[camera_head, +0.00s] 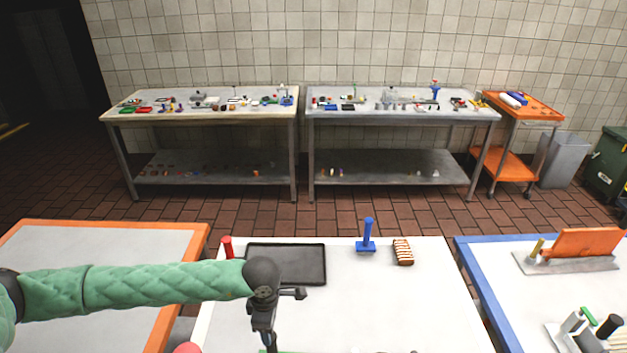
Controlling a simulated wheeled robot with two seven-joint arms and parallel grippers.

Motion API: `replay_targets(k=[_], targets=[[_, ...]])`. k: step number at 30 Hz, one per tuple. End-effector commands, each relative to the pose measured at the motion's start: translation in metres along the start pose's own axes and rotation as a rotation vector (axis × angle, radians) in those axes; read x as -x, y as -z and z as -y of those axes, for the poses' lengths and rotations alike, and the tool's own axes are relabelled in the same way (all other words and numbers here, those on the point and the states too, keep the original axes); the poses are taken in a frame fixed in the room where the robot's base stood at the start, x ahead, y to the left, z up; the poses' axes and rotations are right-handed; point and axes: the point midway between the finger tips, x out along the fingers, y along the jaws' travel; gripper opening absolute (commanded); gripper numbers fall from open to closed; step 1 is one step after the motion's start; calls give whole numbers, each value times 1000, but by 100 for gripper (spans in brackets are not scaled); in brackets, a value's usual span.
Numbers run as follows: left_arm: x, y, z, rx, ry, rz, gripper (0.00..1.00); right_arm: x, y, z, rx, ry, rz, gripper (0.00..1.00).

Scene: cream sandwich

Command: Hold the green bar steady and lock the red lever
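My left arm, in a green quilted sleeve, reaches in from the left over the white table (390,315). My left gripper (268,342) points down near the front edge of the picture. Its fingertips are small and cut off below, so I cannot tell whether it is open or holds anything. A thin green strip (292,351) shows at the bottom edge beside it; it may be part of the green bar. A red rounded thing (187,348) is partly cut off at the bottom left; I cannot tell whether it is the red lever. My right gripper is not in view.
A black tray (315,264), a red cylinder (227,247), a blue-handled tool (367,238) and a striped brown block (403,252) are on the white table. A blue-edged table (480,270) at right carries a fixture with a green handle (588,315). An orange-edged table (95,232) stands left.

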Motion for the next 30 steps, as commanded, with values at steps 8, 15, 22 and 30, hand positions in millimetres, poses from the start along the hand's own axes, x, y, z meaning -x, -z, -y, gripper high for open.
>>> replay_targets(k=[8, 15, 22, 30], targets=[[5, 0, 0, 0, 0, -1, 57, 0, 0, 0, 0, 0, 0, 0], [4, 0, 0, -1, 0, -1, 82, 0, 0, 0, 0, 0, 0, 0], [5, 0, 0, -1, 0, -1, 82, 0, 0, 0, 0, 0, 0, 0], [29, 0, -1, 0, -2, 1, 82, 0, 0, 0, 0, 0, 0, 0]])
